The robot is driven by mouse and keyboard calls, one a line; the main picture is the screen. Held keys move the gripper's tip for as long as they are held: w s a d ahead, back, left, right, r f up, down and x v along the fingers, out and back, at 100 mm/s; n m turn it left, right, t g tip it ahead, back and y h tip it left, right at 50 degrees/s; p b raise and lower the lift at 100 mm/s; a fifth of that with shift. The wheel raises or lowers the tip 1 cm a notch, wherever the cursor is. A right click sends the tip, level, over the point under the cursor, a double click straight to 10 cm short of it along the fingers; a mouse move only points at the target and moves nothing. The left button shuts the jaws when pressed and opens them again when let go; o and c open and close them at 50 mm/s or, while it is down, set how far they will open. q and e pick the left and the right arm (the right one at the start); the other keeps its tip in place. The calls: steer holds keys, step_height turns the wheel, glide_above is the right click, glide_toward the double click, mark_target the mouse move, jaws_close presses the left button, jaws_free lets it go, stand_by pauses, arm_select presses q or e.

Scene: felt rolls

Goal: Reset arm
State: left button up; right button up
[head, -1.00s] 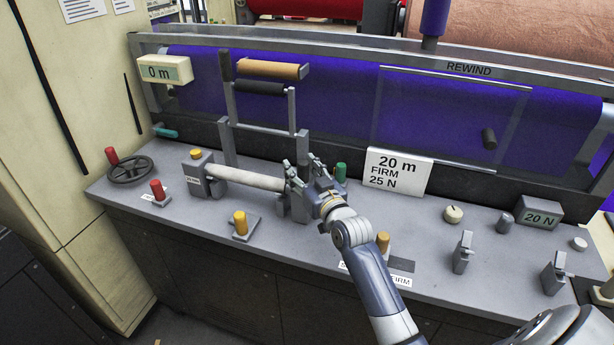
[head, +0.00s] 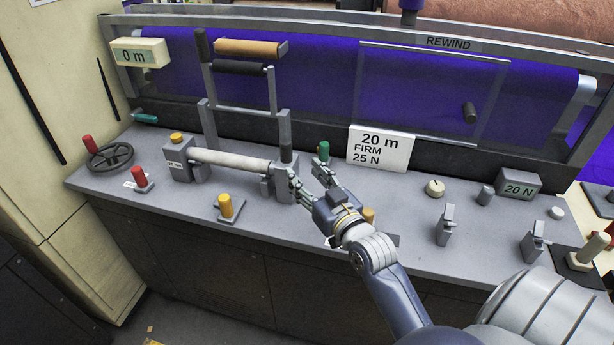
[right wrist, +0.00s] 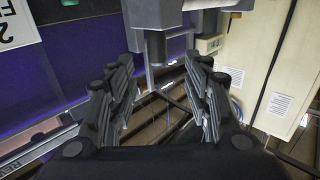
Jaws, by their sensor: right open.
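My right gripper (head: 312,186) is open and empty in the head view, above the bench just right of the block at the right end of the pale roller (head: 232,160). In the right wrist view its two fingers (right wrist: 160,90) stand wide apart with nothing between them. A grey part (right wrist: 155,30) of the machine shows beyond the fingertips, apart from them. The green-topped knob (head: 323,151) stands just behind the gripper. My right forearm partly hides a yellow knob (head: 369,215). My left gripper is not in view.
The bench (head: 290,235) carries a handwheel (head: 110,157), a red lever (head: 139,177), a yellow lever (head: 226,206), a sign reading 20 m FIRM 25 N (head: 380,149), a 20 N display (head: 519,184) and upright grey clamps (head: 445,224). A frame with a tan roll (head: 248,47) rises behind the roller.

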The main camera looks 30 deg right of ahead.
stand_by(0.3)
steer(key=s+a+f+n+g+y, duration=0.2)
steer(key=s+a+f+g, duration=0.5)
steer(key=f, duration=0.5)
steer(key=s+a+f+g, duration=0.3)
steer(key=s+f+g, duration=0.1)
steer(key=s, duration=0.5)
steer(key=s+a+f+g, duration=0.2)
steer(key=s+f+g, duration=0.15)
steer(key=s, duration=0.65)
step_height(320, 180, down, 26)
steer(key=s+n+g, duration=0.1)
steer(key=s, duration=0.1)
steer(key=s+d+f+g, duration=0.1)
steer(key=s+d+f, duration=0.1)
steer(key=s+f, duration=1.4)
steer(key=shift+s+d+f+h, duration=0.35)
steer(key=shift+s+d+h, duration=0.05)
steer(key=shift+s, duration=0.2)
